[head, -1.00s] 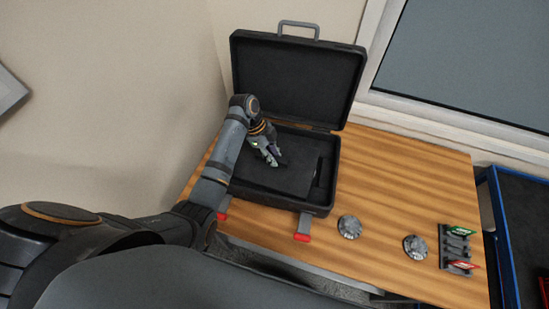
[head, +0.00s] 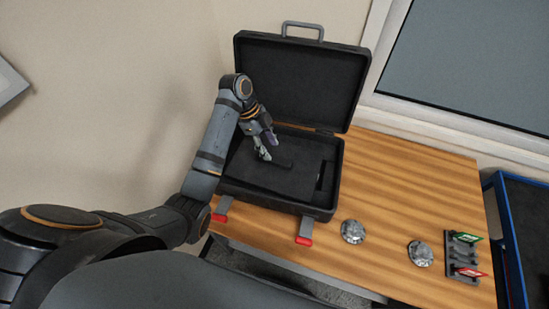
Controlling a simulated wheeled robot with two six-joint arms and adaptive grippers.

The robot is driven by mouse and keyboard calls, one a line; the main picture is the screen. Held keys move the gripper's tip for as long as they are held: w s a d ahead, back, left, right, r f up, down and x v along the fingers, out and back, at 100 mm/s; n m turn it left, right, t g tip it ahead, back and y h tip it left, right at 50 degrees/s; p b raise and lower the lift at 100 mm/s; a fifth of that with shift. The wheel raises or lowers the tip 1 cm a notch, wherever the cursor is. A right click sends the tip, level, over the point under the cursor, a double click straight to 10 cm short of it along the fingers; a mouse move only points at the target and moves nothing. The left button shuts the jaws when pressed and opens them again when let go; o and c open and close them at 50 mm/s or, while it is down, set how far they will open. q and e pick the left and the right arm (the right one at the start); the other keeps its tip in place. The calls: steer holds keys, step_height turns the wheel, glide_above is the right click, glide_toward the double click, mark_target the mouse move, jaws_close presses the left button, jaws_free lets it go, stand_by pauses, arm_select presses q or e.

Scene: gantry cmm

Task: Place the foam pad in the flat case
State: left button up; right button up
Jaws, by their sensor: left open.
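The flat case (head: 329,205) lies open on the wooden table, its black lid raised at the back with a grey handle on top. The foam pad (head: 285,183) is a dark flat sheet inside the case, covering much of its floor; a slot shows at its right. My left gripper (head: 269,155) is open above the pad's back part, inside the case opening. Whether its fingertips touch the pad I cannot tell. The gripper and arm hide part of the case's left side. My right gripper is not in view.
Two round silver discs (head: 353,231) (head: 420,253) lie right of the case. A small dark rack (head: 462,257) with green and red tags stands at the right. Two red-tipped latches (head: 304,241) hang at the case front. A blue-edged bin (head: 510,240) stands far right. The table's back right is clear.

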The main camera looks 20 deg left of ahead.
arm_select(q)
steer(key=p+v, duration=0.3)
steer(key=v, duration=0.2)
steer(key=shift+r+p, duration=0.3)
steer(key=shift+r, duration=0.05)
